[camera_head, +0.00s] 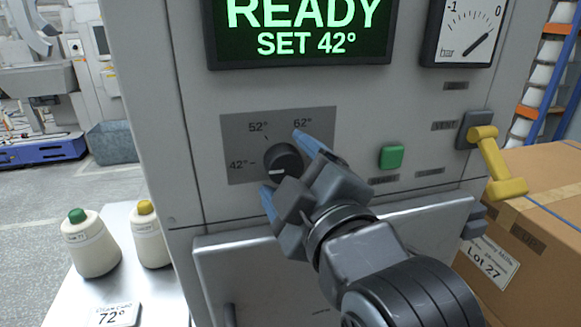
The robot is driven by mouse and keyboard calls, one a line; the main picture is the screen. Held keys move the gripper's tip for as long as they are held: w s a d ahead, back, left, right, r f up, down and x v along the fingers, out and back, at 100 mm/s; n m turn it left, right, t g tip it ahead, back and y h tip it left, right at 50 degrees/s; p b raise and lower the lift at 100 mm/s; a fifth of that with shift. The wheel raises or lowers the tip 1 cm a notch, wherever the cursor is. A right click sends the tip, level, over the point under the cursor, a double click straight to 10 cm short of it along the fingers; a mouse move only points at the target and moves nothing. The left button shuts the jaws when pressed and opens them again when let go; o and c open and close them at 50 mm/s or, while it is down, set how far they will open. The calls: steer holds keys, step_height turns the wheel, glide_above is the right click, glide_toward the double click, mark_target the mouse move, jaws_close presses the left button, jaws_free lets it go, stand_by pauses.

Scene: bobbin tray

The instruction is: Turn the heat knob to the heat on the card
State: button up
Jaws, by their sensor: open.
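The dark round heat knob (284,156) sits on a grey dial plate (236,132) marked 42°, 52° and 62°. A small white mark shows low on the knob; the plate's lower right is hidden by my gripper. My gripper (281,162) is open, with one blue fingertip above right of the knob and the other below left of it. I cannot tell whether they touch it. The display (302,52) reads READY, SET 42°. The card (115,315) at the lower left reads 72°; its smaller line is hard to read.
A green button (391,157) and a yellow vent handle (492,165) are right of the knob. A gauge (466,34) is above. A cardboard box (545,205) is at right.

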steer(key=shift+w, duration=0.1)
steer(key=c, duration=1)
steer(key=shift+c, duration=0.2)
